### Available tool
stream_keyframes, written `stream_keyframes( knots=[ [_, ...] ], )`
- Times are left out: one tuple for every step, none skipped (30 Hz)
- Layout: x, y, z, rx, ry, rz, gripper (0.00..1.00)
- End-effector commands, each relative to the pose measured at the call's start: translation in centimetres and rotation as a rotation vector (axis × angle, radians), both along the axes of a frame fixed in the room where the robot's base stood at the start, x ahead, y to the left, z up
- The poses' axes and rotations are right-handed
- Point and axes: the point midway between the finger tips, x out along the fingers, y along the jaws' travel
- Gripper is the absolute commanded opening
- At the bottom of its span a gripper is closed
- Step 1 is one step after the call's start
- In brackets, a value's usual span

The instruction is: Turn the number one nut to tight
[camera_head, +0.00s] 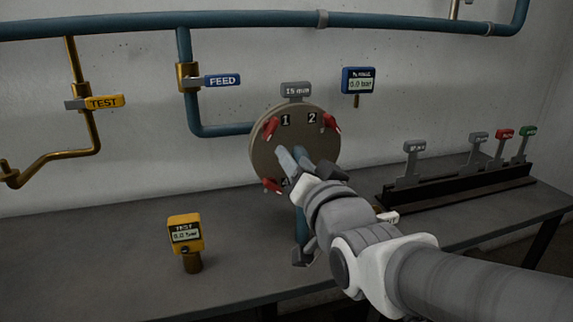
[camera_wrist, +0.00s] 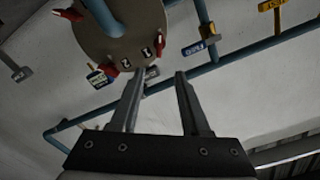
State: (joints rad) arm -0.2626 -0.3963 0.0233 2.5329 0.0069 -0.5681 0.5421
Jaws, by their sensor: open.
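The number one nut (camera_head: 270,128) is a red-handled nut at the upper left of a round tan plate (camera_head: 262,155), beside a label marked 1. My gripper (camera_head: 287,161) is in front of the plate, below and to the right of that nut, and appears apart from it. In the wrist view the plate (camera_wrist: 122,45) is at the top, turned nearly upside down. My gripper's two fingers (camera_wrist: 159,74) are spread there with nothing between them. My gripper and wrist hide the plate's lower right in the head view.
Another red nut (camera_head: 331,123) sits by label 2, and one (camera_head: 271,185) is at lower left. A rack (camera_head: 455,187) holds grey, red and green tags.

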Motion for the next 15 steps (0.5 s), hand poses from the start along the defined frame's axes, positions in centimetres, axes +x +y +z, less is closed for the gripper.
stream_keyframes(
  knots=[
    [-0.5,-0.1,-0.2,0.0,-0.001,0.0,0.46],
    [-0.7,-0.2,-0.2,0.0,-0.001,0.0,0.46],
    [-1.0,-0.3,-0.1,0.001,-0.002,0.0,0.46],
    [-1.1,-0.3,-0.1,0.0,-0.001,0.0,0.46],
    [-1.3,-0.4,-0.1,0.0,-0.001,0.0,0.46],
    [-1.4,-0.4,-0.1,0.0,-0.001,-0.001,0.46],
    [-1.5,-0.4,-0.1,0.0,0.0,0.0,0.46],
    [-1.6,-0.5,-0.1,0.0,0.0,0.0,0.46],
    [-1.7,-0.5,-0.1,0.0,0.001,0.0,0.46],
    [-1.7,-0.5,-0.1,0.0,0.001,0.0,0.46],
    [-1.7,-0.5,-0.1,0.0,0.001,0.0,0.46],
    [-1.7,-0.5,-0.1,0.0,0.001,0.0,0.46],
    [-1.7,-0.5,-0.1,0.0,0.001,0.0,0.46],
    [-1.7,-0.5,-0.1,0.0,0.001,0.0,0.46],
    [-1.7,-0.5,-0.1,0.0,0.001,0.0,0.46]
  ],
)
